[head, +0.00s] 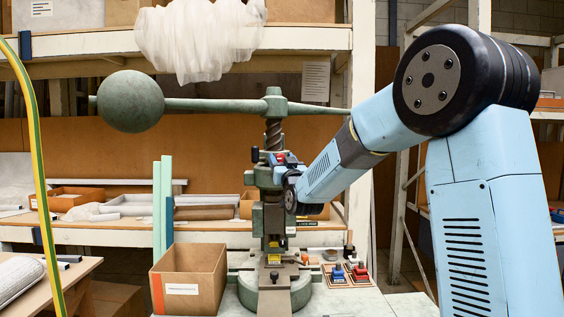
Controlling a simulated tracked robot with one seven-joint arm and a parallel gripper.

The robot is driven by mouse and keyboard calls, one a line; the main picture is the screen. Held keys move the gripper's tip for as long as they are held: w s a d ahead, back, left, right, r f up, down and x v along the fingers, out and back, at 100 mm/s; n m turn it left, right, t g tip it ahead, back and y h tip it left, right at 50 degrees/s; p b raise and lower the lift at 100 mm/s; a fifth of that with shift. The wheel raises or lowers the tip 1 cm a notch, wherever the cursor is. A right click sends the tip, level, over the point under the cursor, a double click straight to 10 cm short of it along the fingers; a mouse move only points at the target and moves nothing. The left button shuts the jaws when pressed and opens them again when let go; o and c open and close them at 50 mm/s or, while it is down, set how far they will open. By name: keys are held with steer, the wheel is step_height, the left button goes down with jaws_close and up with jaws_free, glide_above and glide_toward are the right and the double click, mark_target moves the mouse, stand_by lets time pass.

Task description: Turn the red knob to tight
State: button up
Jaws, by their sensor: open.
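The green fly press (268,215) stands on the bench, with its screw upright and a ball weight (130,101) at the left end of its top bar. A small red patch (280,159) shows high on the press body, just below the screw. It may be the red knob, but it is too small and partly covered to tell its setting. My blue arm reaches in from the right, and its dark wrist overlaps the press. My gripper (271,160) is close to the red patch, open. Its fingertips are hard to make out, and I cannot tell whether they touch anything.
An open cardboard box (190,280) stands left of the press. Small red and blue items (350,271) sit in trays at its right. Two pale green uprights (162,210) rise behind the box. White plastic wrap (200,38) hangs above, and a yellow-green hose (38,170) runs at the left.

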steer(key=c, duration=1)
